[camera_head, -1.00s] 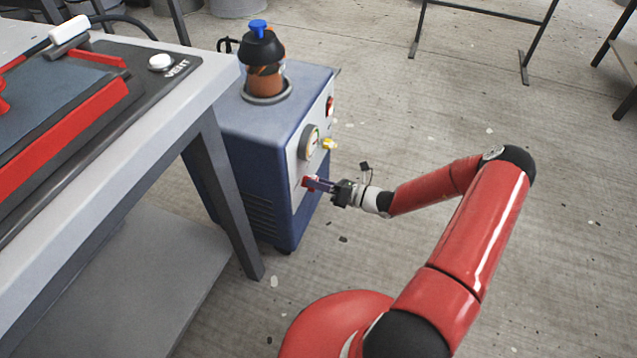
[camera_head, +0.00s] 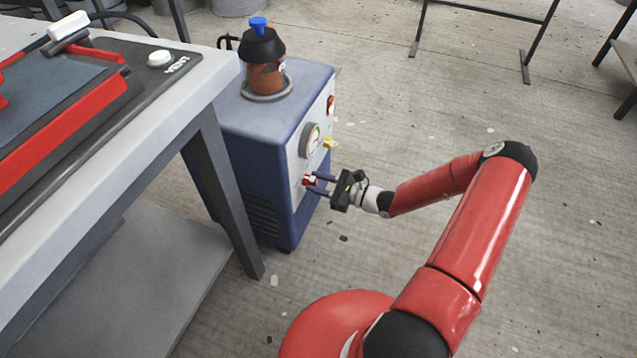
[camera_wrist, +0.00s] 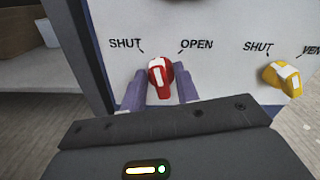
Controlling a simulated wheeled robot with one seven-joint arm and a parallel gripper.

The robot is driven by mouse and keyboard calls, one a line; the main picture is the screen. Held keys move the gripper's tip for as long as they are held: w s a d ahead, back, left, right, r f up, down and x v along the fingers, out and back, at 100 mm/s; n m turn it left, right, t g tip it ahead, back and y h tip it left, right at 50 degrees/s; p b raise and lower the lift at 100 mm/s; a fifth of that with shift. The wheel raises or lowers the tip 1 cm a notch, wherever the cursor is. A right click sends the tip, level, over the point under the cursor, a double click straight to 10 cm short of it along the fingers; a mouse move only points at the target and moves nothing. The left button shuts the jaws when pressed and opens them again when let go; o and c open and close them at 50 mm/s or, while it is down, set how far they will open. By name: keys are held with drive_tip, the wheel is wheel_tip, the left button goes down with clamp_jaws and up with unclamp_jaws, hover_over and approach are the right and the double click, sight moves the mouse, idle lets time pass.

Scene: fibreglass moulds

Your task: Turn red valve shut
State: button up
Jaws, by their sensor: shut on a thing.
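The red valve (camera_wrist: 160,76) is a small knob with a white stripe on the blue machine's pale front panel. SHUT is printed to its upper left and OPEN to its upper right. The stripe points roughly upward, between the two labels; its exact angle is hard to tell. My gripper (camera_wrist: 160,90) has one purple finger on each side of the knob and is shut on it. In the head view, the red valve (camera_head: 309,180) shows at the tips of my gripper (camera_head: 318,184). The finger contact faces are partly hidden.
A yellow valve (camera_wrist: 283,77) is right of the red one, with its own SHUT and VENT labels. A gauge (camera_head: 312,140) is above. The grey table (camera_head: 214,170) stands close on the left. Floor (camera_head: 440,120) to the right is open.

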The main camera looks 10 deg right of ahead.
drive_tip(key=n, duration=0.3)
drive_tip(key=n+b, duration=0.1)
drive_tip(key=n, duration=0.2)
drive_tip(key=shift+s+f, duration=0.15)
idle(0.4)
drive_tip(key=o, duration=1)
drive_tip(key=shift+c, duration=0.2)
drive_tip(key=v, duration=0.7)
drive_tip(key=shift+s+d+b, duration=0.25)
drive_tip(key=shift+d+b, duration=0.05)
drive_tip(key=shift+b, duration=0.05)
